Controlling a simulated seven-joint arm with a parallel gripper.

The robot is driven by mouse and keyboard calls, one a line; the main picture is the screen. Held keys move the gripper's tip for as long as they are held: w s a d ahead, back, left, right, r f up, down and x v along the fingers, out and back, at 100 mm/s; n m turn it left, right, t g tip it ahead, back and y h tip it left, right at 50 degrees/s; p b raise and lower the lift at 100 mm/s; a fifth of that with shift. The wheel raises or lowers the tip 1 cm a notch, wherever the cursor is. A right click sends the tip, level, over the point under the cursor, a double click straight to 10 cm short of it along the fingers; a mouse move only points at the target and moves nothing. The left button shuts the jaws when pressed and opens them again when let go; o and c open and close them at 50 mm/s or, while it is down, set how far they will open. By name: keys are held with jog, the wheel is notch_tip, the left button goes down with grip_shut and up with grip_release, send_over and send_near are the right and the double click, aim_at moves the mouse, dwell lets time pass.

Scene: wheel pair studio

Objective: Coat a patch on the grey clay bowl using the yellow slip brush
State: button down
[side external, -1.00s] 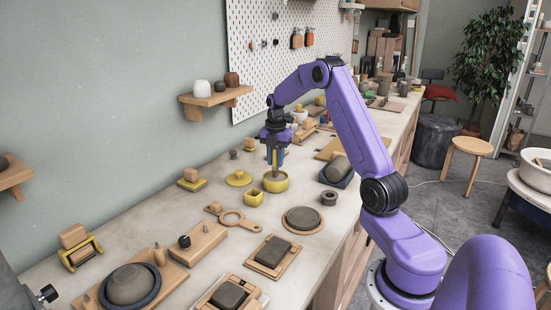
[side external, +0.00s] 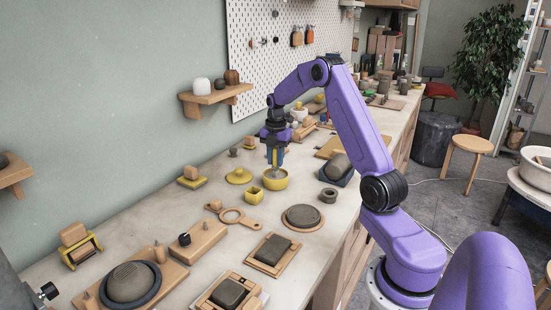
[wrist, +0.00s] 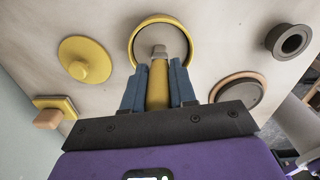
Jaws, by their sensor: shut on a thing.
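My gripper (side external: 275,162) is shut on the yellow slip brush, which points down between its blue fingers. The yellow brush handle (wrist: 158,85) and its grey lower end show in the wrist view. The brush end is over or inside the round yellow pot (side external: 275,182); I cannot tell whether it touches the contents. The pot also shows in the wrist view (wrist: 133,45). A grey rounded clay form (side external: 130,282), perhaps the clay bowl upside down, sits in a dark ring at the front left. Another grey rounded piece (side external: 339,166) lies in a blue tray right of the pot.
A dark hollow ring (side external: 328,195) and a grey disc on a round board (side external: 302,217) are to the right. A wooden shelf (side external: 215,96) juts from the wall.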

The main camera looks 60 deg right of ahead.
jog(key=shift+r, duration=3.5)
jog(key=s+a+f+m, duration=0.2)
jog(key=a+m, duration=0.5)
jog(key=a, duration=0.3)
jog(key=s+a+f+m, duration=0.1)
jog(key=s+a+m, duration=0.2)
jog(key=a+m, duration=0.5)
jog(key=s+a+f+m, duration=0.2)
jog(key=a+m, duration=0.3)
jog(key=a, duration=0.7)
jog(key=w+a+r, duration=0.2)
jog(key=w+a, duration=0.2)
jog(key=a, duration=0.4)
jog(key=w+a+r, duration=0.3)
jog(key=w+a, duration=0.2)
jog(key=a, duration=0.4)
jog(key=w+a+r, duration=0.3)
jog(key=w+a, duration=0.1)
jog(key=a, duration=0.5)
jog(key=shift+w+a+r+n, duration=0.2)
jog(key=shift+n, duration=0.1)
